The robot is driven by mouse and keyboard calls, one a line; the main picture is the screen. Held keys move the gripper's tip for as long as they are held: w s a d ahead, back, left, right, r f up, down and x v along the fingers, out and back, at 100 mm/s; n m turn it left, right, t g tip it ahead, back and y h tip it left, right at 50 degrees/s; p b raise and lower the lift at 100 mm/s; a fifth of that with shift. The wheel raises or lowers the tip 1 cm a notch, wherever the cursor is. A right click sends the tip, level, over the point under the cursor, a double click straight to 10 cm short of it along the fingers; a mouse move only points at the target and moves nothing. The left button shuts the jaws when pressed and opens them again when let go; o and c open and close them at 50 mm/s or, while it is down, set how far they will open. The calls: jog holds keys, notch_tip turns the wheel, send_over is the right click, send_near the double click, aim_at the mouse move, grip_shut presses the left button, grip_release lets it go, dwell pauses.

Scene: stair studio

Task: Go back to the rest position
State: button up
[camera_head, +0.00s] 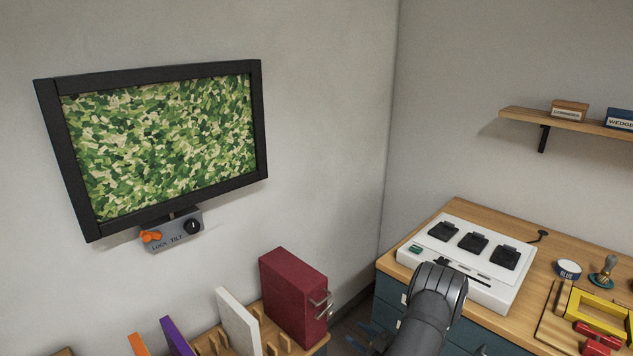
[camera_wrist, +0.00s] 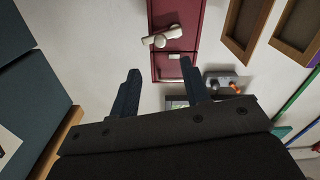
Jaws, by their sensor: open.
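My gripper (camera_wrist: 160,88) is open and empty in the wrist view, its two dark blue fingers spread apart with nothing between them. Past the fingertips is a dark red upright box (camera_wrist: 183,12) with pale metal fittings on its face. In the head view the same red box (camera_head: 290,295) stands at the lower middle. My arm comes up from the bottom edge there, to the right of the red box. Dark finger-like parts show low beside it, so the gripper is mostly cut off or hidden in that view.
A white panel (camera_head: 432,257) with several black switches lies on the wood-topped cabinet (camera_head: 567,245) close to my arm. A black-framed picture (camera_head: 160,140) hangs left above a grey lock-and-tilt box (camera_head: 180,233). A shelf (camera_head: 530,119) is on the right wall. Slotted wood and thin boards stand at lower left.

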send_near(332, 315)
jog(key=x, duration=0.8)
jog(key=shift+w+a, duration=0.1)
jog(key=shift+a, duration=0.05)
jog(key=shift+w+a, duration=0.2)
jog(key=shift+w, duration=0.05)
jog(key=n, duration=0.2)
jog(key=r+n, duration=0.1)
jog(key=n, duration=0.2)
jog(key=shift+s+a+r+n, duration=0.2)
jog(key=shift+s+n, duration=0.1)
jog(key=shift+n, duration=0.1)
jog(key=n, duration=0.4)
jog(key=shift+s+a+r+n, duration=0.3)
jog(key=shift+s+a+n, duration=0.05)
jog(key=shift+n, duration=0.05)
jog(key=shift+v, duration=0.85)
